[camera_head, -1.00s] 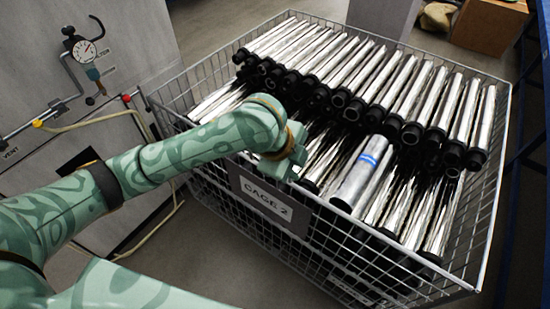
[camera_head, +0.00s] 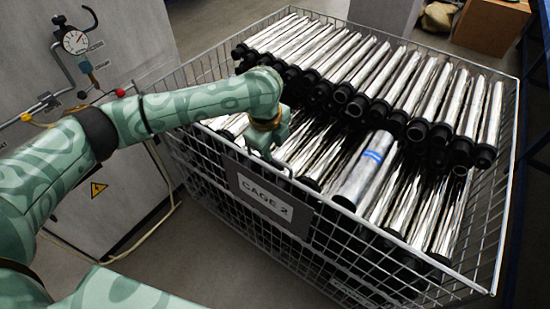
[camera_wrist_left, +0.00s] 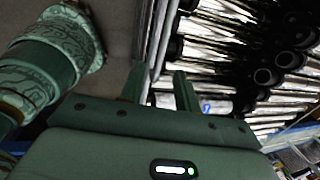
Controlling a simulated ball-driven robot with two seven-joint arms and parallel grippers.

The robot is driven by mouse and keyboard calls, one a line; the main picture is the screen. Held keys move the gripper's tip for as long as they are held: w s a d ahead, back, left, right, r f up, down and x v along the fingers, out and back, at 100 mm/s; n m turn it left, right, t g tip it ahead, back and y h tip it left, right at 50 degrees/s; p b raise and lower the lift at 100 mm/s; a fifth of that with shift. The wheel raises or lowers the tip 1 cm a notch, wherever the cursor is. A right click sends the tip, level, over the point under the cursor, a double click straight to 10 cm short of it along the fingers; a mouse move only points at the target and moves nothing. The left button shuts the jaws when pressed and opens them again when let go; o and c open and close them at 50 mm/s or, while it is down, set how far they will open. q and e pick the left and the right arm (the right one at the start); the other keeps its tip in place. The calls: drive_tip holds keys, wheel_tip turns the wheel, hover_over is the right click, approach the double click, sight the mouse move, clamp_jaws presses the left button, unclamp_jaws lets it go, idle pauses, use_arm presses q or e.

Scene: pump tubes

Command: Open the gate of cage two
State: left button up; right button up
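Cage two is a wire cage (camera_head: 507,190) with a dark "CAGE 2" sign (camera_head: 265,198) on its near side. The near wire side (camera_head: 300,262) is upright; I cannot make out a separate gate edge or latch. My left gripper (camera_head: 277,160) is at the near top rim, just above the sign, pointing down. In the left wrist view its two fingers (camera_wrist_left: 160,92) stand apart, with the cage's rim bar (camera_wrist_left: 157,45) running between them. Whether they touch it I cannot tell. My right gripper is not in view.
A grey cabinet (camera_head: 120,45) with a gauge (camera_head: 75,42) and hoses stands at the left. Bare floor lies left of the cage.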

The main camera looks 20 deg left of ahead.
sight(275, 160)
use_arm(q)
drive_tip(key=f, duration=0.2)
drive_tip(key=f+b, duration=0.1)
drive_tip(key=f, duration=0.1)
drive_tip(key=shift+w+d, duration=0.1)
drive_tip(key=shift+w, duration=0.3)
clamp_jaws()
drive_tip(key=shift+s, duration=0.1)
